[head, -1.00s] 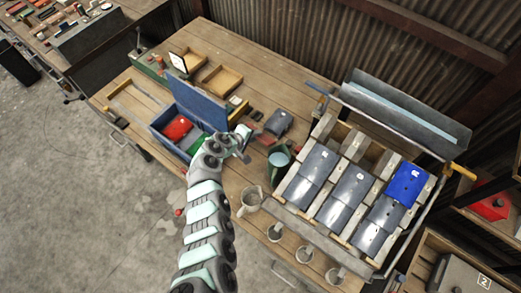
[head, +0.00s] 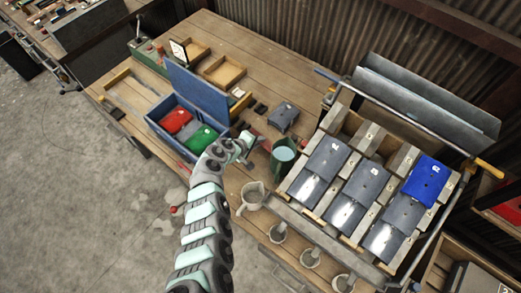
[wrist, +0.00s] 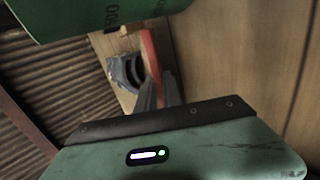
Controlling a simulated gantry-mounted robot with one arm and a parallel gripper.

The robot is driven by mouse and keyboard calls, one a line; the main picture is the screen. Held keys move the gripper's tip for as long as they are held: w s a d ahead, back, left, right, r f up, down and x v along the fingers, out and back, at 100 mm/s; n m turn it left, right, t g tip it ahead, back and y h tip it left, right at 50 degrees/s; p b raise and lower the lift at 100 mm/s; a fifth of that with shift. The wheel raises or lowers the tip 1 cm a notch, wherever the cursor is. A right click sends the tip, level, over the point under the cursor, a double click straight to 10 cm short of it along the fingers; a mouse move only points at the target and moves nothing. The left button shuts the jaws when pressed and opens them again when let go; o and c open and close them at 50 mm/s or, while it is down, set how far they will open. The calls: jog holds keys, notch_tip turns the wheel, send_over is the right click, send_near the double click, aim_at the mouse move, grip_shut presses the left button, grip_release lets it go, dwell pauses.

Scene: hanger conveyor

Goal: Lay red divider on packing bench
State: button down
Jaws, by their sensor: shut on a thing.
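My gripper (head: 243,147) is over the wooden packing bench (head: 285,72), just right of an open blue box. In the wrist view, the grey jaws (wrist: 158,92) are shut on a thin red piece seen edge-on, the red divider (wrist: 151,52). The divider stands out beyond the jaws toward a blurred wooden surface.
The open blue box (head: 158,131) holds a red piece (head: 176,121) and a green piece (head: 201,138). A green mug (head: 283,155) and a grey block (head: 283,116) are close right of my gripper. A rack with grey plates (head: 347,210) stands farther right. The bench's back middle is clear.

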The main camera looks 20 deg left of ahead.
jog(key=shift+f, duration=0.35)
jog(key=c, duration=1.6)
grip_release()
jog(key=shift+c, duration=0.2)
jog(key=p+v, duration=0.5)
jog(key=v, duration=0.2)
jog(key=shift+w+r+p, duration=0.1)
jog(key=shift+r+p, duration=0.1)
jog(key=shift+p, duration=0.15)
jog(key=shift+s+a+r, duration=0.2)
jog(key=shift+s+a, duration=0.05)
jog(key=shift+s, duration=0.25)
